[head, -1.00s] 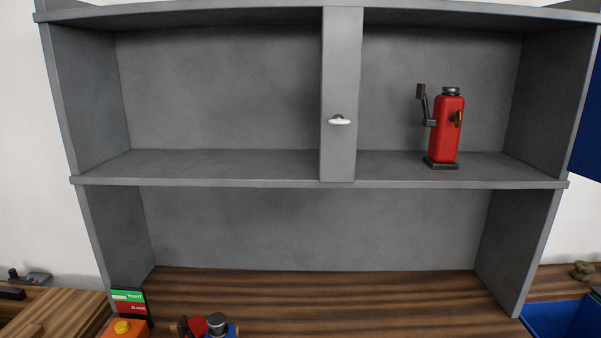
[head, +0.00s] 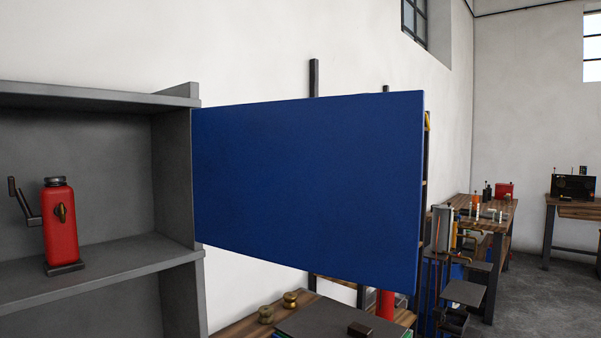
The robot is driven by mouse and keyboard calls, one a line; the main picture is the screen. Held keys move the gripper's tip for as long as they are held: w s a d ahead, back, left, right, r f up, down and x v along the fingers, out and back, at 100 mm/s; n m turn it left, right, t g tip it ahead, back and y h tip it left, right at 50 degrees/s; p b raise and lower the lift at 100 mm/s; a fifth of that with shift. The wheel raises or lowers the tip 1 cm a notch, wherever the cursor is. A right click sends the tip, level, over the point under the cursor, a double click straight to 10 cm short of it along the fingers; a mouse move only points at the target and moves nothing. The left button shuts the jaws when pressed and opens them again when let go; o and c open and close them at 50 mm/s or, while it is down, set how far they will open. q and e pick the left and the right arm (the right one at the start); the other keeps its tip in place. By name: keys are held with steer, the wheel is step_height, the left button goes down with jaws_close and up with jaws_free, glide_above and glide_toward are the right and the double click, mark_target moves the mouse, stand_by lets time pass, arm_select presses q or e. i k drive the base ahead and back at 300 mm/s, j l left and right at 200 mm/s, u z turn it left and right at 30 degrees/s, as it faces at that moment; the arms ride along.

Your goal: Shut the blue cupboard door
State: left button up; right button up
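The blue cupboard door (head: 310,185) stands wide open in the head view. It is hinged at the right side of the grey cupboard (head: 172,180) and swings out to the right, away from the opening. I see its broad flat face, and no handle shows on it. The right compartment of the cupboard is uncovered. Neither of my grippers shows in the head view.
A red crank device (head: 60,225) stands on the cupboard shelf at left. Below the door is a wooden bench with brass-coloured parts (head: 290,299) and a dark flat panel (head: 335,325). Other workbenches (head: 485,212) stand farther back at right, with grey floor between.

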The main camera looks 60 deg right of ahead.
mark_target(332, 187)
steer(key=l, duration=0.55)
steer(key=k+l+u, duration=0.1)
steer(key=l, duration=0.5)
steer(key=k+l+u, duration=0.1)
steer(key=l, duration=0.45)
steer(key=k+l, duration=0.1)
steer(key=l, duration=0.45)
steer(key=k+l+u, duration=0.1)
steer(key=l, duration=0.45)
